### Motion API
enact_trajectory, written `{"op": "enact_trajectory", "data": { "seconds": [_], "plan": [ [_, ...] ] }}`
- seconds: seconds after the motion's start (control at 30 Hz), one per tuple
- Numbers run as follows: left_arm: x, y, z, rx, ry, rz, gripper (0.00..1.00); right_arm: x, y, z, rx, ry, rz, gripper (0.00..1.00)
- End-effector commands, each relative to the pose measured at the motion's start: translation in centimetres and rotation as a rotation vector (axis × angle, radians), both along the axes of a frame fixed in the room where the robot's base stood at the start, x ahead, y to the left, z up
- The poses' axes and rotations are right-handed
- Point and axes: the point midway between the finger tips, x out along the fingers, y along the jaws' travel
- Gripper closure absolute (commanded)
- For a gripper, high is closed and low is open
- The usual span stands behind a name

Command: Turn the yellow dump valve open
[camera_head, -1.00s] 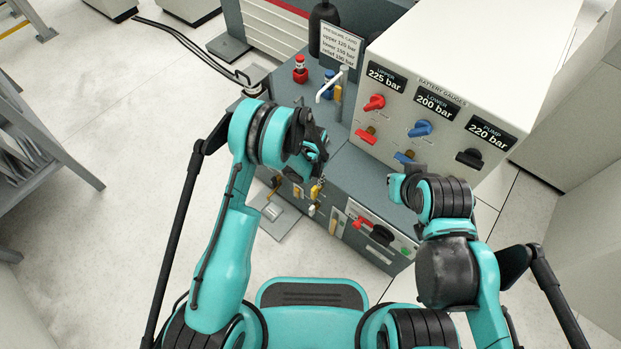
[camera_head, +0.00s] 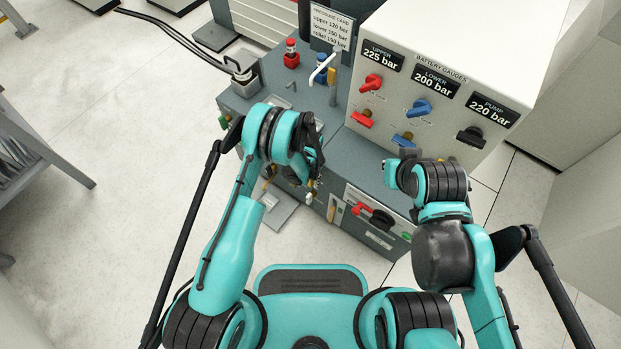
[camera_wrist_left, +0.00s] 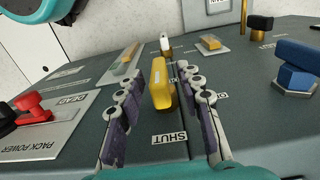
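The yellow valve handle (camera_wrist_left: 161,84) stands upright on the dark panel in the left wrist view, with a "SHUT" label just below it. My left gripper (camera_wrist_left: 164,92) is open, with one finger on each side of the handle. A gap shows on both sides, widest on the right, so it does not look gripped. In the head view my left gripper (camera_head: 312,168) is at the console's front face and hides most of that area. My right gripper (camera_head: 402,163) is before the gauge box, its fingers largely hidden by its own wrist.
The left wrist view shows a red pack power knob (camera_wrist_left: 32,105) at left, a blue handle (camera_wrist_left: 297,66) at right and orange handles (camera_wrist_left: 210,42) beyond. The gauge box (camera_head: 455,50) carries red, blue and black knobs. Open floor (camera_head: 110,160) lies left.

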Motion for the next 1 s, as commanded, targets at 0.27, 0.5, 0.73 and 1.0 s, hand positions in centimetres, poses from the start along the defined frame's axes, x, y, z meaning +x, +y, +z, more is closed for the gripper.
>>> {"op": "enact_trajectory", "data": {
  "seconds": [0.27, 0.5, 0.73, 1.0],
  "plan": [
    [0.01, -0.01, 0.05, 0.0, 0.0, 0.0, 1.0, 0.0, 0.0, 0.03, 0.0, 0.0, 0.0, 1.0],
    [0.13, 0.21, -0.03, -0.037, 0.029, 0.005, 1.0, 0.0, 0.0, 0.01, 0.0, 0.0, 0.0, 1.0],
    [0.55, 0.72, -0.2, -0.259, 0.188, 0.007, 1.0, 0.0, 0.0, 0.01, 0.0, 0.0, 0.0, 1.0],
    [0.58, 0.78, -0.25, -0.402, 0.292, -0.001, 1.0, 0.0, 0.0, 0.01, 0.0, 0.0, 0.0, 1.0]
  ]
}}
